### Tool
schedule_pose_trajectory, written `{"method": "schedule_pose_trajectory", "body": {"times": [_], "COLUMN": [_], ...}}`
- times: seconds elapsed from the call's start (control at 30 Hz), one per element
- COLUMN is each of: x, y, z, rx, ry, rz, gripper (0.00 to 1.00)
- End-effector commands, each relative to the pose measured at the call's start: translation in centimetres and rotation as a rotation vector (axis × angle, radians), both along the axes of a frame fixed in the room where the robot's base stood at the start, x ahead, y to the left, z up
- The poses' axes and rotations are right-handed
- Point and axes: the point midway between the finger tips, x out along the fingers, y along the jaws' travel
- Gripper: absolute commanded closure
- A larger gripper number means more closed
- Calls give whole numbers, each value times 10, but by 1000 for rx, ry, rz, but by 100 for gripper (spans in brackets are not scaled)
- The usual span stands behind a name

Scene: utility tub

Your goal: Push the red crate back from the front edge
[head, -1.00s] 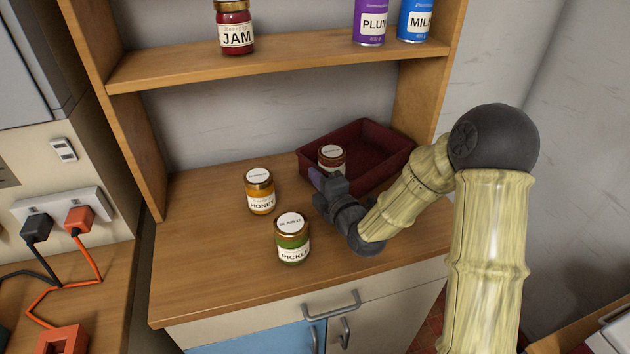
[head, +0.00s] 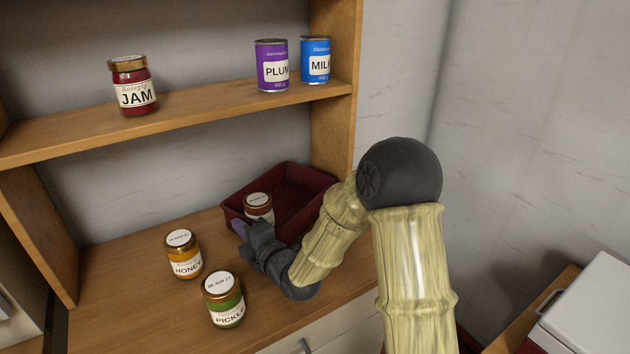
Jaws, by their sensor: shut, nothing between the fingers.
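The dark red crate (head: 305,202) sits at the back right of the wooden counter, beside the right side panel. A small jar with a pale lid (head: 257,201) stands inside it near its left front corner. My gripper (head: 240,230) is shut and empty at the crate's front left side. Its fingers overlap the crate's front wall in the picture, and I cannot tell whether they touch it. My gripper and arm hide part of the crate's front and right side.
A honey jar (head: 184,256) and a pickle jar (head: 224,300) stand on the counter left of my gripper. A shelf (head: 190,118) above holds a jam jar (head: 133,88), a purple can (head: 272,66) and a blue can (head: 315,60). The counter's left part is clear.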

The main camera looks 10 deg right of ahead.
Motion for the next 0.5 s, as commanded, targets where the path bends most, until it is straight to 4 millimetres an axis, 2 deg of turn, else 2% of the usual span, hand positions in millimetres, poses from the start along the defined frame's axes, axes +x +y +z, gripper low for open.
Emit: {"method": "schedule_pose_trajectory", "body": {"times": [0.03, 0.5], "x": [0, 1], "y": [0, -3], "z": [14, 102], "rx": [1, 0], "ry": [-8, -9], "rz": [0, -5], "gripper": [100, 100]}}
